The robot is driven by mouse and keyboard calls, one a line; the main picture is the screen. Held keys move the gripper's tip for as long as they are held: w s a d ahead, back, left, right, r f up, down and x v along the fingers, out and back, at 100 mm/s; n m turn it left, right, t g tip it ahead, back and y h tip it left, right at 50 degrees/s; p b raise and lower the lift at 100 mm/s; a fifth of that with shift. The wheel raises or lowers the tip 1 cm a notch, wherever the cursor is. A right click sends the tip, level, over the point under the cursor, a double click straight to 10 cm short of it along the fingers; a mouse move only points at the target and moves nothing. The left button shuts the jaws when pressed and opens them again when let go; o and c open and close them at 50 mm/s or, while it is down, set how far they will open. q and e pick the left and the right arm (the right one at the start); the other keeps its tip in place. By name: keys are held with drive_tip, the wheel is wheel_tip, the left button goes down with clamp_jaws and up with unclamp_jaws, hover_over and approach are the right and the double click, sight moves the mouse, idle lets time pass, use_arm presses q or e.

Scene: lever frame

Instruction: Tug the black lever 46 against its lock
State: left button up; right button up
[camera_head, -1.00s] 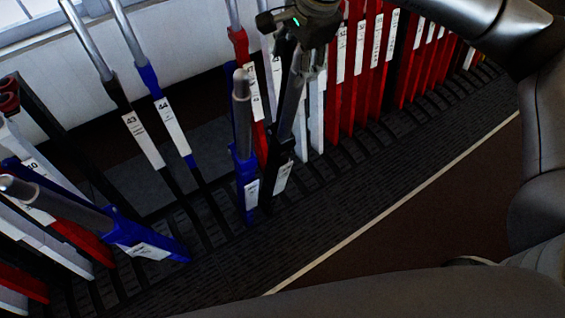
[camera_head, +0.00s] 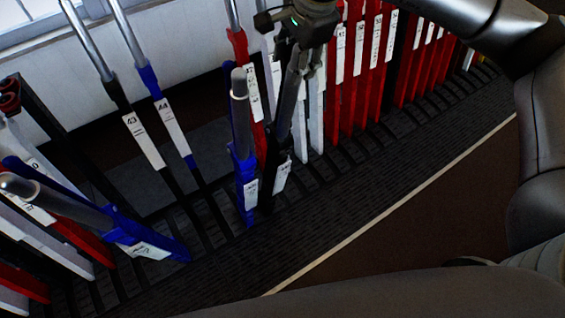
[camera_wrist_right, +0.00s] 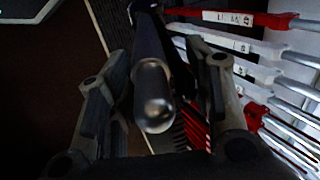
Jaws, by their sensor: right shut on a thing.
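The black lever 46 (camera_head: 282,176) stands in the frame just right of a blue lever, with a white plate low on its body. Its number is too small to read. My right gripper (camera_head: 302,62) is at the lever's upper end, shut on its handle. In the right wrist view the lever's rounded metal handle end (camera_wrist_right: 154,98) sits between the two fingers of my right gripper (camera_wrist_right: 160,100). The finger contact is partly hidden in the head view. My left gripper is not in view.
The blue lever (camera_head: 244,150) stands close on the left. Levers 43 (camera_head: 143,139) and 44 (camera_head: 172,127) lean back farther left. A row of red levers (camera_head: 375,75) stands to the right. The dark floor (camera_head: 400,240) in front of the frame is clear.

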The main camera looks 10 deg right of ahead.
drive_tip(key=shift+w+r, duration=0.45)
drive_tip(key=shift+r, duration=0.1)
drive_tip(key=shift+s+f+b, duration=0.2)
drive_tip(key=shift+f+b, duration=0.05)
drive_tip(key=shift+b, duration=0.05)
drive_tip(key=o, duration=1.1)
drive_tip(key=shift+w+a, duration=0.1)
drive_tip(key=o, duration=0.4)
drive_tip(key=shift+w+a+f, duration=0.1)
drive_tip(key=shift+w+f, duration=0.05)
drive_tip(key=shift+w, duration=0.1)
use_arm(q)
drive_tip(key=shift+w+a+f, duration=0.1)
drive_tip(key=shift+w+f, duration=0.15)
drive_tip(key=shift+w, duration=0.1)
use_arm(e)
drive_tip(key=shift+s, duration=0.15)
drive_tip(key=shift+s+f, duration=0.1)
drive_tip(key=shift+s, duration=0.05)
drive_tip(key=p+v, duration=0.1)
drive_tip(key=v, duration=0.2)
drive_tip(key=p+v, duration=0.1)
drive_tip(key=v, duration=0.2)
drive_tip(key=p+v, duration=0.2)
drive_tip(key=shift+w+r, duration=0.25)
drive_tip(key=shift+r, duration=0.25)
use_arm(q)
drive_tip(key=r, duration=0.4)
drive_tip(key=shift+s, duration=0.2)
